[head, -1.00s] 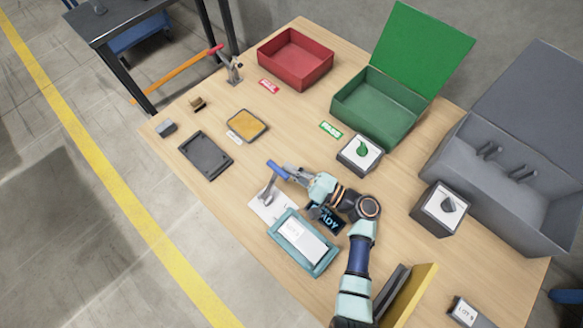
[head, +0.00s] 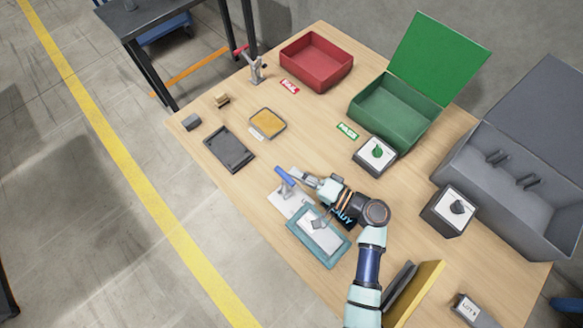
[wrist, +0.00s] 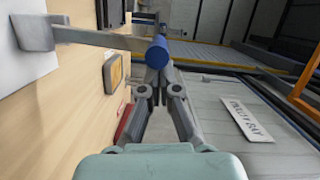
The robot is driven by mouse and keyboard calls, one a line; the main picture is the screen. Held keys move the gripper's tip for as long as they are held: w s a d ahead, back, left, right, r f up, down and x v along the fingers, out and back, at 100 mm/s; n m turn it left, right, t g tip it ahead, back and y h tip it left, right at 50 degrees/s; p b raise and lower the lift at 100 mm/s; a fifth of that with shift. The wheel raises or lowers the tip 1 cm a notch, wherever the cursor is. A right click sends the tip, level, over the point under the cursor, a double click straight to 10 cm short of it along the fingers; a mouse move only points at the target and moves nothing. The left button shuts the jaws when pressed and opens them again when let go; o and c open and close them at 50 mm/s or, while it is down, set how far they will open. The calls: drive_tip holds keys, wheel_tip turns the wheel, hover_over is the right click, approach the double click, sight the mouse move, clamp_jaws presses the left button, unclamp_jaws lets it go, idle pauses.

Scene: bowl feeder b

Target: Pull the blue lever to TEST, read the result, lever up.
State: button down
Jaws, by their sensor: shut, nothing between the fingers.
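The blue lever handle (head: 285,176) stands on a grey arm above a white base plate (head: 283,206) near the bench's front edge. In the wrist view the blue handle (wrist: 157,52) is seen nearly end-on, just beyond the fingertips. My gripper (head: 306,178) is shut and empty, right beside the handle; its closed fingertips (wrist: 157,76) look close to or touching it, I cannot tell which. A dark display (head: 345,217) with blue letters is partly hidden by my arm; only the end, like "ADY", shows. A teal fixture (head: 305,247) holds a white-labelled piece beside the lever.
A red bin (head: 316,62) with a FAIL label and an open green bin (head: 392,112) with a PASS label stand behind. A box with a green symbol (head: 376,153) stands right of my gripper. A dark tray (head: 229,149) lies left, with clear bench between.

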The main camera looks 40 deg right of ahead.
drive_tip(key=s+a+n+g+h, duration=0.1)
drive_tip(key=a+n+h, duration=0.1)
drive_tip(key=a+n, duration=0.5)
drive_tip(key=shift+a+f+b, duration=0.3)
drive_tip(key=shift+a, duration=0.2)
drive_tip(key=shift+f, duration=0.1)
idle(0.4)
drive_tip(key=s+d+r+p, duration=0.4)
drive_tip(key=s+d+r, duration=0.1)
drive_tip(key=s, duration=0.4)
drive_tip(key=shift+d+p, duration=0.3)
idle(0.4)
